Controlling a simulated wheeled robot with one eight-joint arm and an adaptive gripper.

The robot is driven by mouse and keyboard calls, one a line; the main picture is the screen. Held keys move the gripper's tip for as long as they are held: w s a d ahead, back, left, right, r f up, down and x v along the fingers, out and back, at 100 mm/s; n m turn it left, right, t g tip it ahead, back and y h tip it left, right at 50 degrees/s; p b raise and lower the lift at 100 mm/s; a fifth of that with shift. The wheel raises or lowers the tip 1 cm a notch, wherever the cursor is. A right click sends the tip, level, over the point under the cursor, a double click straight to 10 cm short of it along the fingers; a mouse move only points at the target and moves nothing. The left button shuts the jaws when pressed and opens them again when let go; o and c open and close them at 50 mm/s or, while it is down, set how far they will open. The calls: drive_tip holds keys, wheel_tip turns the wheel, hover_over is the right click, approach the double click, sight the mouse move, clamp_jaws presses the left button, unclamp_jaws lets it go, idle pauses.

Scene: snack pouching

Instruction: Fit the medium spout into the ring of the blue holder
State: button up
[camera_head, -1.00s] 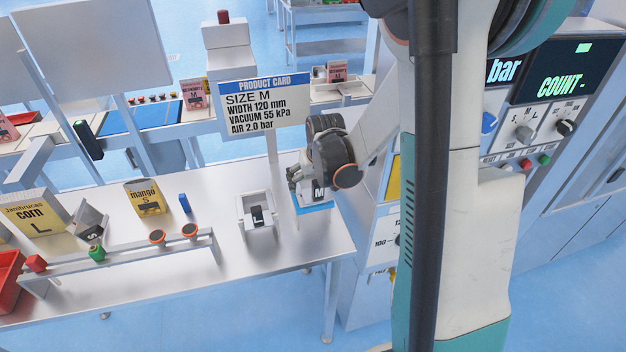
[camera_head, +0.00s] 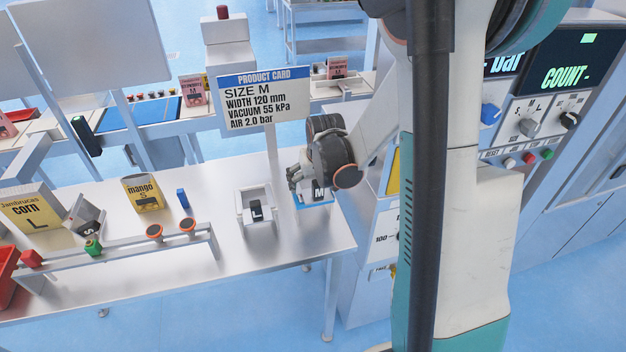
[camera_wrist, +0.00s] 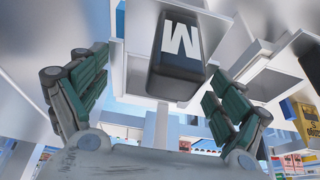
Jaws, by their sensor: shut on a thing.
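The medium spout (camera_head: 318,192), a dark block marked M on a grey body, is in my gripper (camera_head: 299,178) at the right end of the table. In the wrist view the spout (camera_wrist: 178,50) fills the top centre between my two green-padded fingers. My gripper is shut on it. The blue holder (camera_head: 316,206) shows as a blue edge right under the spout. Its ring is hidden by the spout and gripper, so I cannot tell whether the spout is inside it or above it.
A large spout marked L (camera_head: 257,211) stands in a grey holder to the left. A small spout marked S (camera_head: 86,229) leans farther left. The product card (camera_head: 264,98) stands behind. A low rail (camera_head: 130,255) with coloured knobs runs along the front left.

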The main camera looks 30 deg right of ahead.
drive_tip(key=shift+f+b, duration=1.45)
drive_tip(key=shift+f, duration=0.2)
drive_tip(key=o, duration=0.8)
drive_tip(key=shift+r, duration=0.15)
drive_tip(key=v, duration=1.1)
drive_tip(key=shift+s+r, duration=0.2)
drive_tip(key=shift+r, duration=0.15)
drive_tip(key=shift+a, duration=0.1)
